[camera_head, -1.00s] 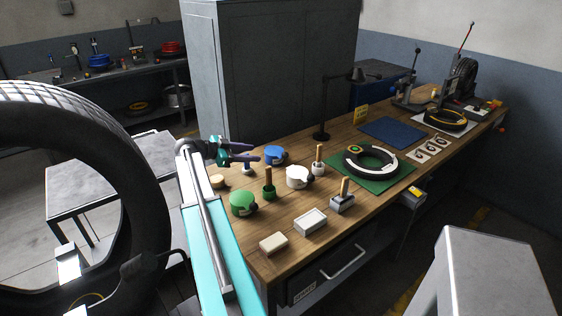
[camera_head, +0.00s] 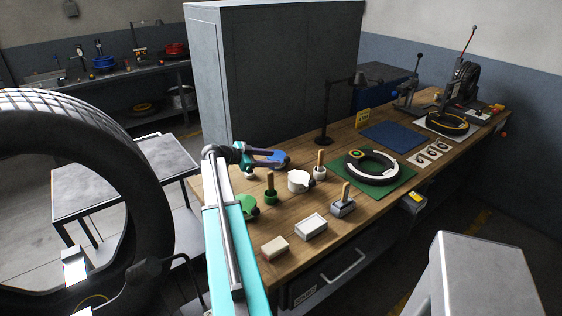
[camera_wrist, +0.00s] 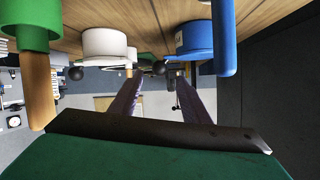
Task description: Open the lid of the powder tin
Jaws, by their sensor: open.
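Three lidded tins stand on the wooden bench: a white tin (camera_head: 299,181), a green tin (camera_head: 247,206) partly hidden by my arm, and a blue one largely hidden behind my gripper (camera_head: 280,158). No readable label tells me which holds powder. The wrist view, which looks upside down, shows the white tin (camera_wrist: 105,43) to the left and the blue tin (camera_wrist: 199,36) to the right. Black ball knobs stick out beside them. My gripper (camera_wrist: 158,80) is open and empty, its two purple fingers apart, close to these tins. Contact with either tin cannot be told.
A green pot with a wooden-handled brush (camera_head: 270,190) and a white one (camera_head: 319,168) stand close to the tins. A sponge-like block (camera_head: 275,248), grey tray (camera_head: 311,228) and grey handled block (camera_head: 343,205) lie in front. A lamp (camera_head: 326,110) stands behind.

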